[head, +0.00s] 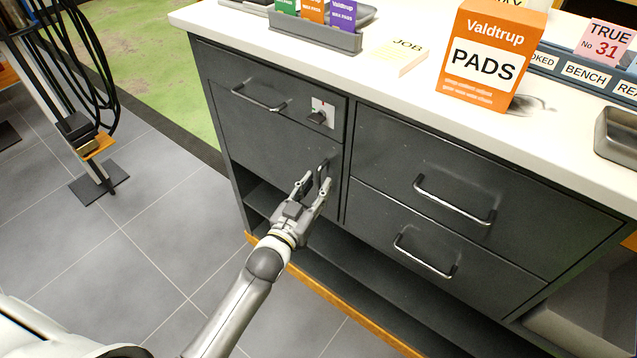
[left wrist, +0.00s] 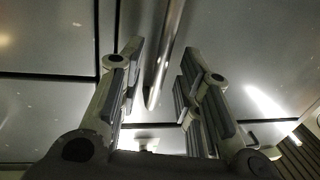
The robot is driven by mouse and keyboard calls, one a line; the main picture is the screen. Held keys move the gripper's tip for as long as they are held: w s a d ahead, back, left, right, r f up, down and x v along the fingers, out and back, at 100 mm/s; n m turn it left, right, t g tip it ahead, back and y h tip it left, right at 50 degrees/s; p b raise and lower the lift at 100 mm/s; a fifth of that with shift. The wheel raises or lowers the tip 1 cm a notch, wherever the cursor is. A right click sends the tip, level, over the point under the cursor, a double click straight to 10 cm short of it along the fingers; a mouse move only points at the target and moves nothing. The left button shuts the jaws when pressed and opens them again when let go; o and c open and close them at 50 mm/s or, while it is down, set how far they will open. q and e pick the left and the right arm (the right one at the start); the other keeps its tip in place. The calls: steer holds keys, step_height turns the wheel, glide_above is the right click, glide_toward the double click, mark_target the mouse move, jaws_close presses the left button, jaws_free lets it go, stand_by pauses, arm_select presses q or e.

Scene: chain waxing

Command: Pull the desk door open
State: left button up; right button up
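The desk door (head: 265,137) is a dark grey panel at the left of the desk front, below a drawer. It looks shut, flush with the front. Its upright handle (head: 323,170) is near the door's right edge. My left gripper (head: 314,184) is at this handle with its fingers open. In the left wrist view the metal handle bar (left wrist: 166,50) runs between the two fingers of the left gripper (left wrist: 162,48), with a gap showing on both sides. The fingers partly hide the handle in the head view. My right gripper is not in view.
Above the door is a drawer with a handle (head: 258,98) and a small latch plate (head: 322,113). Two more drawers (head: 455,200) are at the right. The white desktop (head: 400,85) holds an orange pads box (head: 488,50).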

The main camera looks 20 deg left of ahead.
arm_select(q)
steer(key=shift+w+d, duration=0.15)
steer(key=shift+w, duration=0.7)
jaws_close()
